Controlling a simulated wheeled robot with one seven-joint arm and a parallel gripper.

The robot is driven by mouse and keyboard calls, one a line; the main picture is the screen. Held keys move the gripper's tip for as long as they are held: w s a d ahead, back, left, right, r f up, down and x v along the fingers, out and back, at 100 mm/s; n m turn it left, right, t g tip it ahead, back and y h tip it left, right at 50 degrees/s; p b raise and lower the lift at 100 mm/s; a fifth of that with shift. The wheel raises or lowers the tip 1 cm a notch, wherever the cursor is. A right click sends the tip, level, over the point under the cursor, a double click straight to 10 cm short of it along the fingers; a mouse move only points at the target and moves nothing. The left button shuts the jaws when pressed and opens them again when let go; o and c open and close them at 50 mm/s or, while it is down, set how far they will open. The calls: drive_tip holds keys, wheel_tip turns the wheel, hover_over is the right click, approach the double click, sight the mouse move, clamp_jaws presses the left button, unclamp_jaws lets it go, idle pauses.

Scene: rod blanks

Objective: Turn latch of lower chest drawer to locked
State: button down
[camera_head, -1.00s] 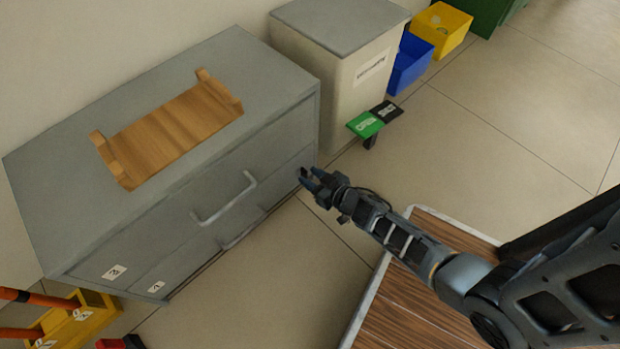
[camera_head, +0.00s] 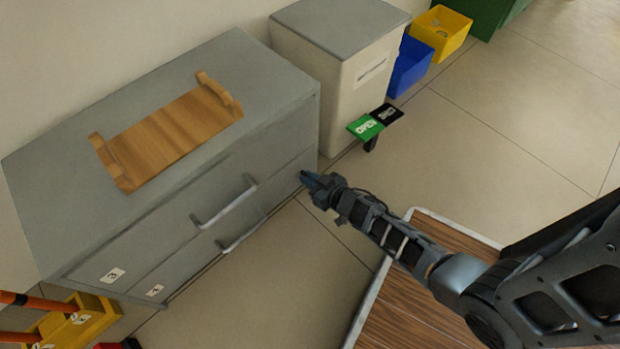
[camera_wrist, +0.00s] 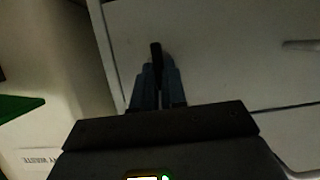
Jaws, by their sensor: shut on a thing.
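The grey chest (camera_head: 60,195) stands on the left with two drawers. The lower chest drawer (camera_head: 185,266) looks closed, with a bar handle (camera_head: 240,234). My gripper (camera_head: 308,178) is at the right end of the lower drawer front. In the wrist view, my gripper's fingers (camera_wrist: 158,88) are closed around the dark latch (camera_wrist: 156,52), whose upper end shows beyond the fingertips and points up in that picture. The drawer front (camera_wrist: 220,60) lies behind it. The latch's base is hidden by the fingers, and I cannot read its locked or unlocked marking.
A wooden tray (camera_head: 165,138) lies on the chest top. A wood-topped surface (camera_head: 400,310) lies under my arm. Floor in front is clear.

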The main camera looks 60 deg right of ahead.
drive_tip(key=shift+n, duration=0.3)
drive_tip(key=n+h, duration=0.2)
drive_tip(key=n, duration=0.2)
drive_tip(key=a+f+n+h, duration=0.1)
drive_tip(key=n+h, duration=0.1)
drive_tip(key=n, duration=0.2)
drive_tip(key=n+h, duration=0.3)
drive_tip(key=n, duration=0.1)
drive_tip(key=shift+w+a+f+t, duration=0.15)
drive_tip(key=shift+w+a+t, duration=0.1)
drive_tip(key=shift+t, duration=0.15)
idle(0.4)
drive_tip(key=shift+n, duration=0.6)
drive_tip(key=shift+f, duration=0.1)
drive_tip(key=c, duration=1.2)
unclamp_jaws()
drive_tip(key=shift+p+v, duration=0.75)
drive_tip(key=shift+v, duration=3.15)
drive_tip(key=shift+a+f, duration=0.1)
drive_tip(key=shift+f, duration=0.05)
